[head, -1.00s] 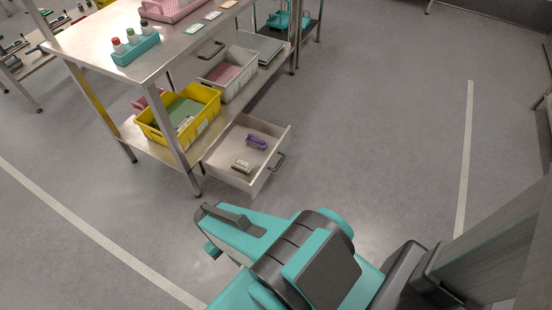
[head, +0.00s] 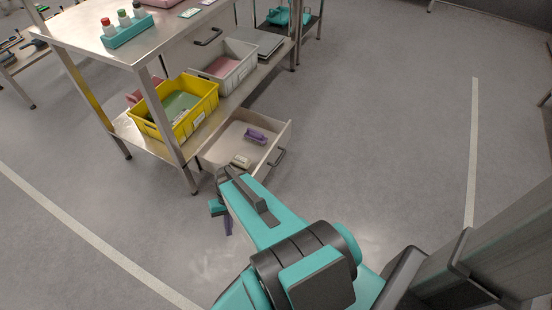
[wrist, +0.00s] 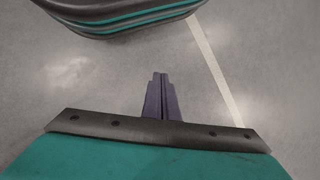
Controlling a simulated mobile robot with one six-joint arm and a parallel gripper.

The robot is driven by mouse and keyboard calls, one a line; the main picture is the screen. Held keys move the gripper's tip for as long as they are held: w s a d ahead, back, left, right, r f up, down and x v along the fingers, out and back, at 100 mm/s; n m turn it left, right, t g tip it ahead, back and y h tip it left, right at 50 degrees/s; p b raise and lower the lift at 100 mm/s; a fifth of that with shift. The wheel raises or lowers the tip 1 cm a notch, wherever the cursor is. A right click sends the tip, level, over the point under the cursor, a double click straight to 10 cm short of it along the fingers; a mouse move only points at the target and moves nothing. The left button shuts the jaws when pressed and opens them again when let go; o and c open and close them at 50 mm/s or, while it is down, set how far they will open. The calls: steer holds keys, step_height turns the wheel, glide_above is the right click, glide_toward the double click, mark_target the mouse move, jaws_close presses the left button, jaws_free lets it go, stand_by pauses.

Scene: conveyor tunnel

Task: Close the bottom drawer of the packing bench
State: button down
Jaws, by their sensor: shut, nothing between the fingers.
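The packing bench (head: 140,45) stands at the upper left of the head view. Its bottom drawer (head: 276,167) is pulled out, with a dark bar handle (head: 277,157) on its front. A purple item (head: 256,136) and a pale item (head: 240,161) lie inside it. My gripper (head: 228,226) is in front of the drawer's left corner in the picture, partly hidden by my arm. Its purple fingers (wrist: 162,97) show in the wrist view, shut and empty above bare floor. I see no contact with the drawer.
A yellow crate (head: 200,121) and a grey bin (head: 247,73) stand on the bench's lower shelf. A closed upper drawer has a dark handle (head: 209,38). The bench leg (head: 167,130) is left of the open drawer. The floor (head: 375,130) to the right is clear.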

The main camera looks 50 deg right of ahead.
steer(key=w+d+f+m+t+b, duration=0.1)
steer(key=w+d+m+t+b, duration=0.2)
steer(key=d, duration=0.4)
steer(key=w+d+f+m+t+y+b, duration=0.1)
steer(key=w+d+b, duration=0.25)
steer(key=d, duration=0.35)
steer(key=w+d+f+m+t+b, duration=0.1)
steer(key=w+d+m+t+b, duration=0.1)
steer(key=d+b, duration=0.35)
steer(key=s+d+r+m+t+h+b, duration=0.1)
steer(key=s+d+r+m+t+b, duration=0.1)
steer(key=d, duration=1.1)
steer(key=s+d+r+m+t+h+b, duration=0.1)
steer(key=d+b, duration=0.5)
steer(key=d, duration=0.8)
steer(key=s+r+m+t, duration=0.1)
steer(key=s+t, duration=0.1)
steer(key=shift+s+d+r+t+h+b, duration=0.2)
steer(key=shift+t+h+b, duration=0.1)
steer(key=shift+t+b, duration=0.1)
steer(key=shift+w+a+f, duration=0.1)
steer(key=shift+f, duration=0.05)
